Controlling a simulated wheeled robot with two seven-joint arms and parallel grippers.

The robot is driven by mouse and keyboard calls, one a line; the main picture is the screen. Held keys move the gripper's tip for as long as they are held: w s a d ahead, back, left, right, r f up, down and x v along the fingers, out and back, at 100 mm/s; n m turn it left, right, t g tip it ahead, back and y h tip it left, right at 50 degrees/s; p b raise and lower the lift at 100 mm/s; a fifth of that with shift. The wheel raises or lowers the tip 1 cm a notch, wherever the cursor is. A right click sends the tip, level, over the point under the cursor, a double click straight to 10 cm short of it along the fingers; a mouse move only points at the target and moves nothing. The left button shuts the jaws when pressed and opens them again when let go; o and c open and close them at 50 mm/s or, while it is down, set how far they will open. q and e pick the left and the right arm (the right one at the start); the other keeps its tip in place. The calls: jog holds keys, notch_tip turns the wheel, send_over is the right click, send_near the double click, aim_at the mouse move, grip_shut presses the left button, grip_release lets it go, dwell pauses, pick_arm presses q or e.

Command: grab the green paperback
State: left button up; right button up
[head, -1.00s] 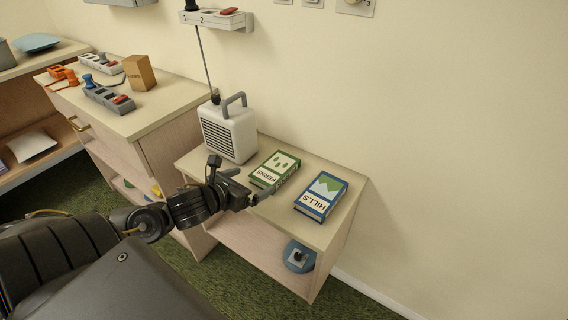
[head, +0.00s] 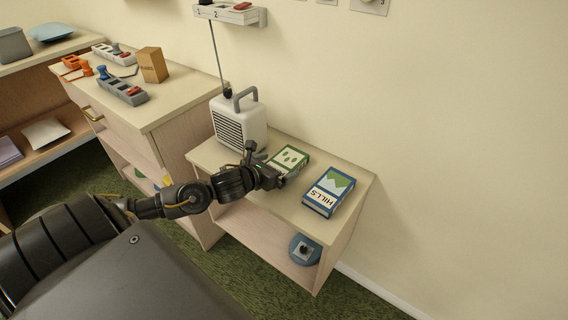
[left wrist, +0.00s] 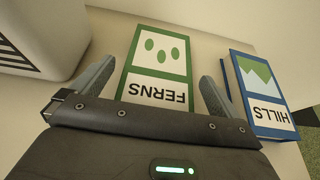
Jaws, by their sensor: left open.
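The green paperback (head: 291,156), with a white label and green ovals, lies flat on the low shelf's top. In the left wrist view the green paperback (left wrist: 160,66) reads "FERNS" and lies between the spread fingers. My left gripper (head: 287,178) is open at the book's near end and hides part of it in the head view. In the left wrist view the left gripper's fingers (left wrist: 154,86) stand on either side of the book, with nothing clamped. My right gripper is not in view.
A blue "HILLS" book (head: 328,192) lies close to the right of the green one. A white heater-like box (head: 240,122) with a grey handle stands to the left. The shelf top (head: 350,213) is bare near its right edge. A wall is behind.

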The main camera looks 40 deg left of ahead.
pick_arm(q)
jog(key=shift+x, duration=1.1)
jog(key=c, duration=1)
